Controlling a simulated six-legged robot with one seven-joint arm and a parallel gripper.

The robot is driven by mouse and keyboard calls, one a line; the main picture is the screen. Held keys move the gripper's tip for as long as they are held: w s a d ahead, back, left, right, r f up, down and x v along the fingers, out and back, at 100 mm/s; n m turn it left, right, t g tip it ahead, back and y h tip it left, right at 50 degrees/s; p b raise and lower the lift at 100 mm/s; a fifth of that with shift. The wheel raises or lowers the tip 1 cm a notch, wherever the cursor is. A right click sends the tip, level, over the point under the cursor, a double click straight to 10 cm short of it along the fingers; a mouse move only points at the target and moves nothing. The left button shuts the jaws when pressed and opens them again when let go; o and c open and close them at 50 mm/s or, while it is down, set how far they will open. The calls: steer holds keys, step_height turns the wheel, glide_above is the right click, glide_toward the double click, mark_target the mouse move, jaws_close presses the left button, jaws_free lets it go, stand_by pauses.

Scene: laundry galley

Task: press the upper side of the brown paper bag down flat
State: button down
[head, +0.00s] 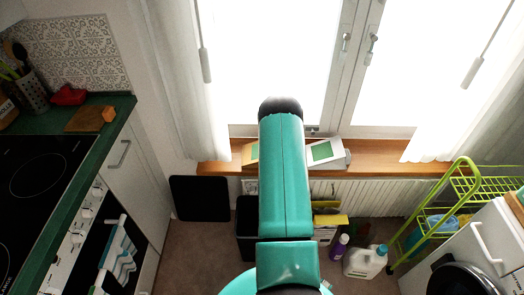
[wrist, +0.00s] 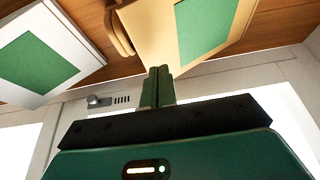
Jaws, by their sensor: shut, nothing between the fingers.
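The brown paper bag (head: 250,152) is tan with a green panel and sits on the wooden windowsill. My arm hides much of it in the head view. In the wrist view the bag (wrist: 157,36) is at the top, with a brown handle-like strip at its left. My gripper (wrist: 158,72) is shut and empty, its fingertips at the bag's near edge in the picture. I cannot tell whether they touch it. My gripper is hidden behind my arm in the head view.
A white carton with a green panel (head: 325,152) stands beside the bag on the windowsill (head: 385,168), close to the window. White curtains hang at both sides. A green rack (head: 462,185), a white jug (head: 364,262) and a purple bottle (head: 339,248) stand below at right.

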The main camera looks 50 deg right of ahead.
steer(key=shift+f, duration=4.3)
steer(key=shift+r, duration=5.05)
